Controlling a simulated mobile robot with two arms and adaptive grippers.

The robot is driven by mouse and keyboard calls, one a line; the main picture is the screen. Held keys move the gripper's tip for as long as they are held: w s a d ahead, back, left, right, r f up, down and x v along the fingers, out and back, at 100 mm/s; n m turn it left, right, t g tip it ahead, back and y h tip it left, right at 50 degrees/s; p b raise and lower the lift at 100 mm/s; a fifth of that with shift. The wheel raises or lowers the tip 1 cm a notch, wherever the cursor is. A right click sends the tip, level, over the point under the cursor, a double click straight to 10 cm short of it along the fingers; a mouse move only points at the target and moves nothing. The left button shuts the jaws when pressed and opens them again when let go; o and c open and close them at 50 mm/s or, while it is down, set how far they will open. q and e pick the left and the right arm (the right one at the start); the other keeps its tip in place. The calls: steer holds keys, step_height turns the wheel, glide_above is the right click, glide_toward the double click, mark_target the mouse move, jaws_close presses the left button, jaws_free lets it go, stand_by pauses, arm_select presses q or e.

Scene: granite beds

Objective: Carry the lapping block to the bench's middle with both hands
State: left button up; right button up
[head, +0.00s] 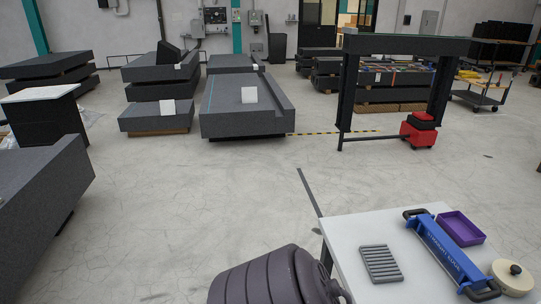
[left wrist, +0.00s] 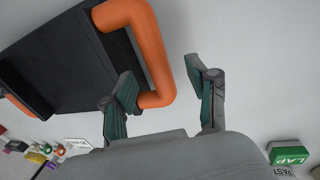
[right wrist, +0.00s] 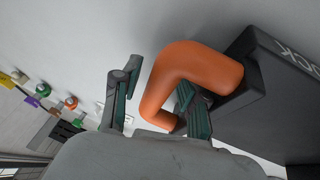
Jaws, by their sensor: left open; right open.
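The lapping block is a dark block with orange handles, seen in the left wrist view (left wrist: 75,65) and the right wrist view (right wrist: 265,100), where part of its white lettering shows. The head view does not show it. My left gripper (left wrist: 165,85) is open around one orange handle (left wrist: 150,45), one finger inside the loop and one outside. My right gripper (right wrist: 155,100) is open around the other orange handle (right wrist: 180,65), likewise with one finger inside its loop. Neither gripper is closed on its handle. Neither gripper shows in the head view.
In the head view, a white table (head: 345,240) holds a ribbed grey plate (head: 380,263), a blue straightedge (head: 440,248), a purple tray (head: 461,228) and a cream disc (head: 512,278). A green box (left wrist: 288,153) marked LAP is near my left gripper. Granite beds (head: 243,115) stand behind open floor.

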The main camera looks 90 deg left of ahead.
arm_select(q)
steer(key=shift+a+r, duration=0.2)
steer(key=shift+r, duration=0.75)
steer(key=shift+a+r, duration=0.15)
steer(key=shift+r, duration=0.8)
arm_select(e)
steer(key=shift+a, duration=0.15)
steer(key=shift+d, duration=0.25)
steer(key=shift+v, duration=3.75)
steer(key=shift+s, duration=0.1)
arm_select(q)
step_height(320, 180, up, 12)
steer(key=a, duration=0.2)
steer(key=shift+a, duration=0.2)
steer(key=shift+s+d+f, duration=0.1)
arm_select(e)
steer(key=v, duration=1.2)
